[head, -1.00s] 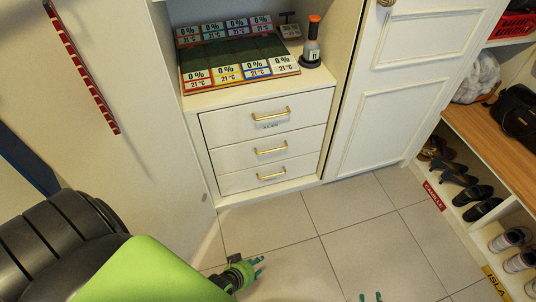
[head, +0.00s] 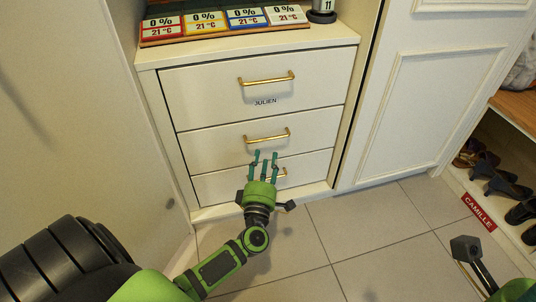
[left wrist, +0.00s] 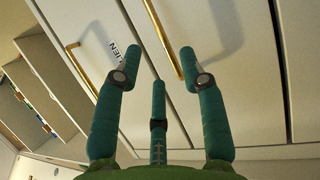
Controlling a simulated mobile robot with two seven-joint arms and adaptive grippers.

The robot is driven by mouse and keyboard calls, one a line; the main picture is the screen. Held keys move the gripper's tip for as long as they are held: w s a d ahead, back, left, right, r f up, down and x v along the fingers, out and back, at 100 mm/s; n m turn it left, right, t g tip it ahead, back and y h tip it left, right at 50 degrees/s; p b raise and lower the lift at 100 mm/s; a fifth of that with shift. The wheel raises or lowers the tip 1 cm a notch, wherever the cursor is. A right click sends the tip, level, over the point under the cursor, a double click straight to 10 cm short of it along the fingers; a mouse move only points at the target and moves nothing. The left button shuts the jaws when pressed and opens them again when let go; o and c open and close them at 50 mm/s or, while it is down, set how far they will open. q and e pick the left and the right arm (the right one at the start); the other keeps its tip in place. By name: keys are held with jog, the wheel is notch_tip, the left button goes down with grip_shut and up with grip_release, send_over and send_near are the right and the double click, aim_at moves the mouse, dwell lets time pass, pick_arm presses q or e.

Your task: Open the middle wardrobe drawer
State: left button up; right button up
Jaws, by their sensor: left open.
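The white drawer unit has a stack of three drawers, all closed, with gold bar handles. The middle drawer (head: 213,147) has its handle (head: 267,136) in the centre of its front. My left gripper (head: 266,157) is open and empty, with its teal fingertips in front of the unit just below that handle in the head view. In the left wrist view the gripper (left wrist: 160,62) has the middle handle (left wrist: 164,40) between its outer fingers; contact cannot be told. Part of my right arm shows at the lower right of the head view; its fingers are not visible.
The top drawer (head: 205,92) carries a JULIEN label (head: 265,102). The bottom drawer handle is partly hidden by my left gripper. A panelled white door (head: 405,110) stands to the right, and a shoe rack (head: 497,140) beyond it. Tiled floor (head: 340,235) in front is clear.

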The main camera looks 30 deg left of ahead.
aim_at(268, 139)
pick_arm(q)
jog(key=b+x, duration=0.2)
jog(key=x, duration=0.5)
jog(key=shift+a, duration=0.1)
grip_shut()
